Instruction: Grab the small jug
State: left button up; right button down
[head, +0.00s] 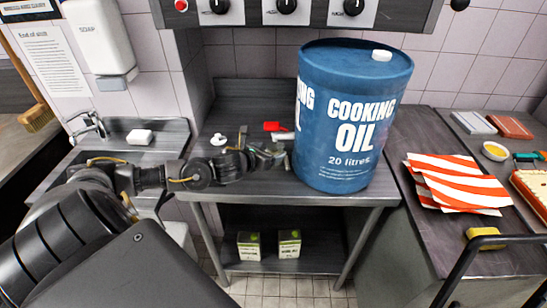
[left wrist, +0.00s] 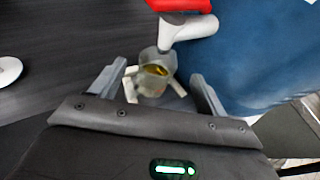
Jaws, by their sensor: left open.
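The small jug (left wrist: 150,88) shows in the left wrist view as a small, greyish see-through vessel with something yellow inside and a pale handle-like part at its left. It lies between the spread fingers of my left gripper (left wrist: 157,88), with visible gaps to both fingers. In the head view my left gripper (head: 272,156) is low over the steel table, just left of the blue oil drum. There the jug is mostly hidden and hard to make out. My right gripper is not in view.
The big blue cooking oil drum (head: 340,125) stands close on the right. A red-and-white object (left wrist: 185,22) is just beyond the jug. A small white item (head: 218,140) is on the table's left. Striped cloths (head: 455,185) lie on the right counter.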

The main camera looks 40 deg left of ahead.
aim_at(279, 146)
pick_arm(q)
jog(key=shift+w+a+p, duration=0.1)
jog(key=shift+w+p, duration=0.15)
jog(key=shift+p, duration=0.05)
jog(key=p+x, duration=0.1)
jog(key=x, duration=0.2)
jog(key=shift+w+a+f+p, duration=0.1)
jog(key=shift+w+f+p, duration=0.1)
jog(key=shift+p, duration=0.2)
jog(key=shift+w+f, duration=0.3)
jog(key=shift+w, duration=0.15)
jog(key=c, duration=1.2)
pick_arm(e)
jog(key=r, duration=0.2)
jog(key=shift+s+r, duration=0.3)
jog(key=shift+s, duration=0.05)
pick_arm(q)
jog(key=shift+o, duration=0.2)
jog(key=shift+r, duration=0.15)
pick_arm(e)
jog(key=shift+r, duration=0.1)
